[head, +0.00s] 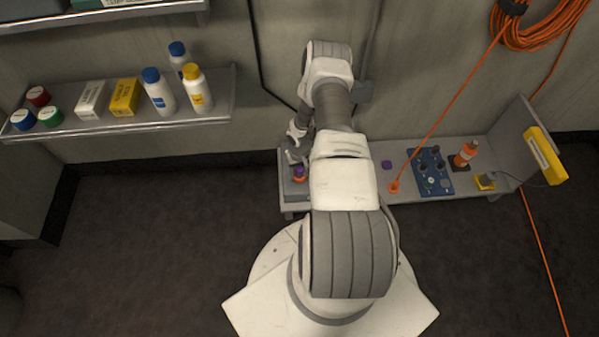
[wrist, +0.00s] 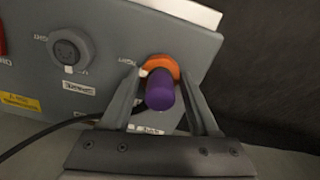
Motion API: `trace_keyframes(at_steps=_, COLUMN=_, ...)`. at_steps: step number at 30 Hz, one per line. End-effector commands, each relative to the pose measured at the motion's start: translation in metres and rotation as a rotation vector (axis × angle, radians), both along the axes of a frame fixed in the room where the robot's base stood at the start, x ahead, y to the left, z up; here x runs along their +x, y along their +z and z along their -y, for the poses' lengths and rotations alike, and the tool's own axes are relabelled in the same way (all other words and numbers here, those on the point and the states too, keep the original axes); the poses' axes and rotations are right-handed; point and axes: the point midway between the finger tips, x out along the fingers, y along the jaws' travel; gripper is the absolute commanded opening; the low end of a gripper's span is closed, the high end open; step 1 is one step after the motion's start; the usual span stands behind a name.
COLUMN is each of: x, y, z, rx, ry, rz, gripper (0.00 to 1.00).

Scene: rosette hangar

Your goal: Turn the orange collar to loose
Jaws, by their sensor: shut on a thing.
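The orange collar (wrist: 160,64) sits on a grey panel (wrist: 105,30) in the wrist view, with a purple cylinder (wrist: 160,92) standing out in front of it. My gripper (wrist: 160,74) has one finger on each side, with the tips at the collar, and is shut on it. The purple cylinder lies between the fingers and hides the collar's lower part. In the head view the collar (head: 299,179) shows small beside my arm, at the bench's left end. The collar's markings are too blurred to read.
A round grey socket (wrist: 67,52), a yellow label (wrist: 20,102) and a black cable (wrist: 45,133) are left of the collar. On the bench (head: 400,192) are a blue control panel (head: 430,172) and an orange-and-white cone (head: 466,154). A shelf (head: 130,125) of bottles hangs at left.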

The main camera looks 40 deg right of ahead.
Motion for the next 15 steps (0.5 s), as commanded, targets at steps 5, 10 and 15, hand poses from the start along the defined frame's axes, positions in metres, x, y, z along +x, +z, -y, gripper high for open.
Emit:
trace_keyframes(at_steps=5, x=0.0001, y=0.0002, z=-0.0001, rx=0.000, ry=0.061, rz=0.000, gripper=0.06)
trace_keyframes(at_steps=10, x=0.0002, y=0.0002, z=-0.0002, rx=0.000, ry=0.177, rz=0.000, gripper=0.06)
trace_keyframes(at_steps=15, x=0.0002, y=0.0002, z=-0.0002, rx=0.000, ry=0.331, rz=0.000, gripper=0.06)
